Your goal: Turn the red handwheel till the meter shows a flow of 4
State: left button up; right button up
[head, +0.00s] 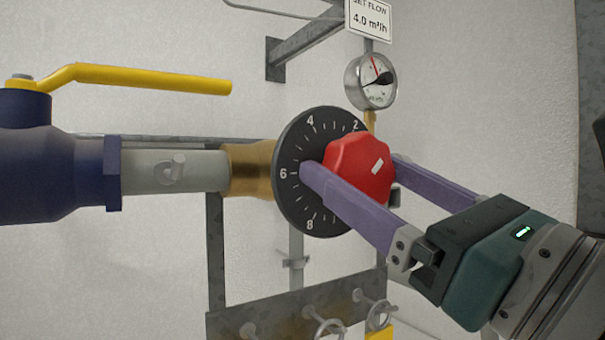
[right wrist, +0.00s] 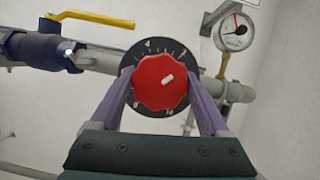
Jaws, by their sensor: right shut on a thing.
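The red handwheel (head: 362,163) sits in front of a black numbered dial (head: 291,205) on the pipe. My right gripper (head: 352,166) is shut on the handwheel, with one purple finger on each side. The handwheel (right wrist: 163,84) carries a white mark that points to the upper right in both views. The round meter (head: 371,81) is above the handwheel; its needle shows, but its small figures are too small to read. The meter also shows in the right wrist view (right wrist: 236,31). A sign (head: 369,17) reads "SET FLOW 4.0 m³/h". My left gripper is not in view.
A blue valve body (head: 50,160) with a long yellow lever (head: 150,78) is on the pipe at left. A bracket plate (head: 270,312) with several small grey handwheels is below. A grey wall bracket (head: 300,48) is above. White wall lies behind.

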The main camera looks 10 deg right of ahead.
jog(key=c, duration=0.3)
jog(key=shift+n, duration=0.5)
